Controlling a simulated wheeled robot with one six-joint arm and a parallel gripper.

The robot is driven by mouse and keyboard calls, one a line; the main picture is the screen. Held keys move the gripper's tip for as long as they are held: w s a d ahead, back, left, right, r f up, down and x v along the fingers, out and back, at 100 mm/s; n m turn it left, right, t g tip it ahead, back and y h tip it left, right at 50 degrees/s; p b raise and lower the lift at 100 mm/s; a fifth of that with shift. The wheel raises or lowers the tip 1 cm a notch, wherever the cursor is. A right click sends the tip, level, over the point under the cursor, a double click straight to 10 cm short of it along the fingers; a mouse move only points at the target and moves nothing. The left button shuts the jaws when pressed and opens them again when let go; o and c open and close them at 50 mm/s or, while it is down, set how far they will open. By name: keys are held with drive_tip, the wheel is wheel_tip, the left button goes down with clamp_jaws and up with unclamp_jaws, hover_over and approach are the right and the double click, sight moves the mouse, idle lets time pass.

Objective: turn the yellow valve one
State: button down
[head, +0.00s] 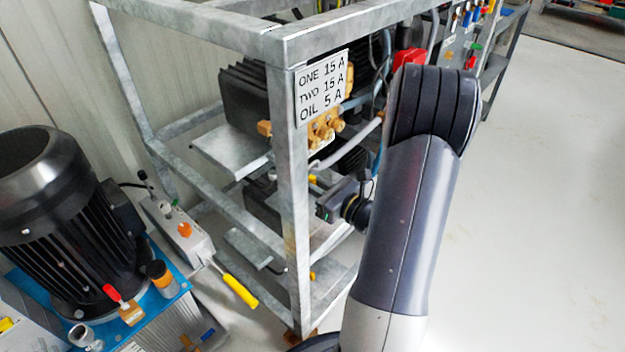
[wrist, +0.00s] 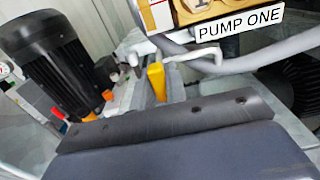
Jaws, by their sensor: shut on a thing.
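The yellow valve handle (wrist: 156,82) stands upright in the wrist view, just beyond the dark edge of my gripper (wrist: 155,118) and below left of the "PUMP ONE" label (wrist: 238,30). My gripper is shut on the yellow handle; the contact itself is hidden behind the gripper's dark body. In the head view my arm reaches into the frame, and the wrist end is beside the front post. A small yellow bit (head: 312,180) shows there by the post; I cannot tell if it is the same handle.
The galvanized frame post (head: 292,200) stands close to my wrist. A sign (head: 322,85) hangs on it. A black motor (head: 60,220) and a yellow-handled lever (head: 240,291) are at the left. Grey hoses (wrist: 225,65) cross near the gripper. The floor at the right is clear.

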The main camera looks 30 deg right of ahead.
idle(0.4)
drive_tip(key=c, duration=1.4)
unclamp_jaws()
drive_tip(key=shift+c, duration=0.2)
drive_tip(key=shift+s, duration=0.1)
drive_tip(key=p+v, duration=0.1)
drive_tip(key=v, duration=0.9)
drive_tip(key=shift+s+p, duration=0.3)
drive_tip(key=shift+p, duration=0.05)
drive_tip(key=shift+w+d, duration=0.1)
drive_tip(key=shift+b+x, duration=0.9)
drive_tip(key=shift+x, duration=4.45)
